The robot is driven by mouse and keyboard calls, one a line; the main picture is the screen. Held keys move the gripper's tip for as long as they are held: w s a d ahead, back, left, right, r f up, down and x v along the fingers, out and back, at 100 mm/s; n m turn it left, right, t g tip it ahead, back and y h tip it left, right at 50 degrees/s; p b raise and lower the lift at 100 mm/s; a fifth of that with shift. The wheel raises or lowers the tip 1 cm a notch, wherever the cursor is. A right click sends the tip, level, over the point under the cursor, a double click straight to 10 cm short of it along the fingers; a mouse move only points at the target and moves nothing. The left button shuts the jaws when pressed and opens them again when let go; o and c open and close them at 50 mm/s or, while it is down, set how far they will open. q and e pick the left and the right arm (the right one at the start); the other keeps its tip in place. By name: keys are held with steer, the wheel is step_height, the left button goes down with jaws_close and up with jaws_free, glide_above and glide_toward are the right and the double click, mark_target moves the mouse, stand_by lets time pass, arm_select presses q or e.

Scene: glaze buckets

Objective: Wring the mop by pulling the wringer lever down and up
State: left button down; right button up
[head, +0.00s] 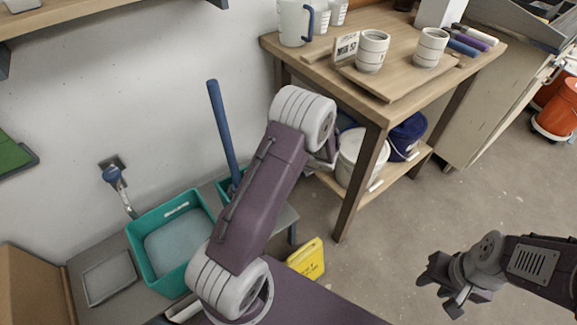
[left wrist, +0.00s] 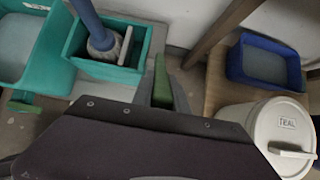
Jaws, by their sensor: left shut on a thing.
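The mop's blue handle (head: 224,135) leans upright beside the wall. In the left wrist view, its grey lower end (left wrist: 103,42) stands in a teal wringer box (left wrist: 75,40). The green wringer lever (left wrist: 162,82) rises just right of that box. My left gripper (left wrist: 163,106) is at the lever and shut on it; its dark body hides the lever's lower part and most of the fingers. In the head view my left arm covers this gripper and part of the box. My right gripper (head: 440,291) is open and empty over the floor at lower right.
A teal basin (head: 150,268) of water stands left of the wringer box, under a tap (head: 113,175). A wooden table (head: 345,100) with mugs stands to the right. A lidded white bucket (left wrist: 268,125) and blue tub (left wrist: 235,62) are nearby. A yellow sign (head: 307,260) stands on the floor.

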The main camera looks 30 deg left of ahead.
stand_by(0.6)
arm_select(q)
steer(key=d+f+b, duration=0.1)
steer(key=s+d+f+b, duration=0.1)
steer(key=d+f, duration=0.1)
steer(key=shift+s+d+f+b, duration=0.1)
steer(key=shift+s+d+b, duration=0.2)
steer(key=shift+d+b, duration=0.1)
stand_by(0.9)
stand_by(0.5)
steer(key=shift+w+a+r+p, duration=0.2)
steer(key=shift+a+r+p, duration=0.15)
steer(key=shift+a+r, duration=0.15)
steer(key=shift+c, duration=1)
jaws_free()
